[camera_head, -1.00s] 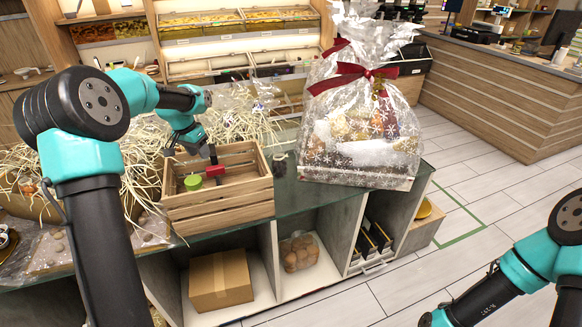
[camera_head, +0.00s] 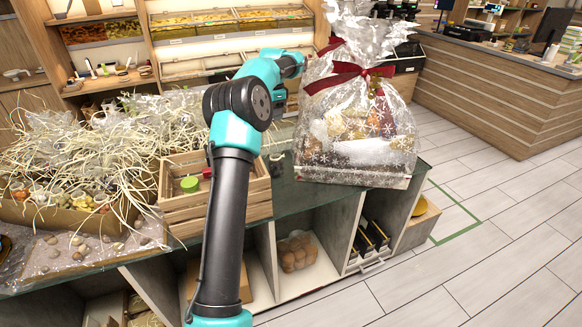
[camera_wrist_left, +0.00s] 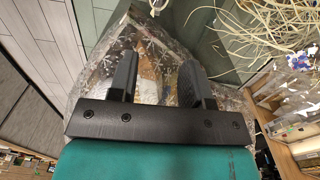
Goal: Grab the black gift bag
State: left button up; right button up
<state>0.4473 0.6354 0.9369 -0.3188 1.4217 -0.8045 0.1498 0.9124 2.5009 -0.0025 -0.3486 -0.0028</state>
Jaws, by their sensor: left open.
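I cannot make out a black gift bag for certain. A clear snowflake-printed gift wrap (camera_head: 358,140) with a dark red ribbon (camera_head: 352,72) stands upright on the counter, around several items. My left gripper is at the upper left of this wrap in the head view, its fingertips hidden. In the left wrist view my left gripper (camera_wrist_left: 157,70) is open, with the snowflake wrap (camera_wrist_left: 118,38) in front of and between its fingers. Nothing is seen held. My right gripper is out of view.
A wooden crate (camera_head: 180,212) holds a green round item (camera_head: 190,184) and a red item (camera_head: 207,173). Straw filling (camera_head: 95,150) spreads over the left side. Dark boxes (camera_head: 372,235) stand on a shelf below the counter. The floor at right is clear.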

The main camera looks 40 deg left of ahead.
pick_arm(q)
jog(key=shift+s+a, duration=0.1)
send_over(276, 157)
jog(key=f, duration=1.2)
jog(key=shift+w+a+f, duration=0.1)
jog(key=shift+w+a, duration=0.25)
jog(key=shift+w, duration=0.05)
jog(key=shift+s+d+f, duration=0.1)
jog(key=shift+f, duration=1.2)
jog(key=shift+s+f, duration=0.1)
jog(key=shift+f, duration=1.2)
grip_shut()
